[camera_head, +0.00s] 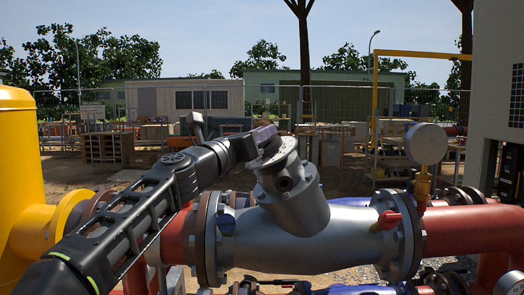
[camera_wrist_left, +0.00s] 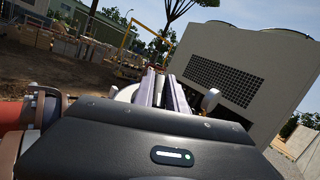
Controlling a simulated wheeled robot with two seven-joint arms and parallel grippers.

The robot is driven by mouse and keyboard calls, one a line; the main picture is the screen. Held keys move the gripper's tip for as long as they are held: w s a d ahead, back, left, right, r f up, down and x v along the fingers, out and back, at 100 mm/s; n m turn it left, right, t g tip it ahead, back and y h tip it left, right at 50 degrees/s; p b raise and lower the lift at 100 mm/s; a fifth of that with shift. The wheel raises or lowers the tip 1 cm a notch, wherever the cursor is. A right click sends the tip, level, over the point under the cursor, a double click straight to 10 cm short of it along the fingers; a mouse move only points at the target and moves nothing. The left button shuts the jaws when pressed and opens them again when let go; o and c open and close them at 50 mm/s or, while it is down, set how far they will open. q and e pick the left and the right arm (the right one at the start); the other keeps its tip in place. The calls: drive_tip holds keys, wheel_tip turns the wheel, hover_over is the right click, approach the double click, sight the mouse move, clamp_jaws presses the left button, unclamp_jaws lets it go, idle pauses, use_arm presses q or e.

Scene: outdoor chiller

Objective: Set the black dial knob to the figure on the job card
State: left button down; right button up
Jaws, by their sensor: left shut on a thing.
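My left gripper (camera_head: 268,138) is shut at the top of the slanted grey valve neck (camera_head: 298,198). The black dial knob is hidden by the jaws, and its scale cannot be read. In the left wrist view the two fingers (camera_wrist_left: 165,90) lie close together, pointing away over the valve, with a pale rounded part beside them on the left. I cannot make out the job card in either view. My right gripper is not in view.
The grey valve body joins red pipes (camera_head: 475,230) at bolted flanges. A round gauge (camera_head: 426,144) stands right of the valve; a small red handle (camera_head: 386,220) is nearer. A yellow tank (camera_head: 18,170) is at left. The chiller cabinet (camera_wrist_left: 245,75) rises beyond. Air above the pipe is clear.

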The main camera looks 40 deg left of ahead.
use_arm(q)
drive_tip(key=m+h, duration=0.2)
drive_tip(key=h, duration=0.1)
drive_tip(key=shift+a, duration=0.1)
drive_tip(key=shift+m+g+h, duration=0.4)
drive_tip(key=shift+m+h, duration=1.5)
drive_tip(key=shift+h, duration=0.2)
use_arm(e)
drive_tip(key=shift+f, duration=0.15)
use_arm(q)
drive_tip(key=c, duration=1.4)
unclamp_jaws()
drive_tip(key=shift+o, duration=0.2)
drive_tip(key=v, duration=0.7)
drive_tip(key=shift+s+b, duration=0.3)
drive_tip(key=shift+s, duration=0.05)
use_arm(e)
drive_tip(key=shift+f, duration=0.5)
use_arm(q)
drive_tip(key=shift+f, duration=0.15)
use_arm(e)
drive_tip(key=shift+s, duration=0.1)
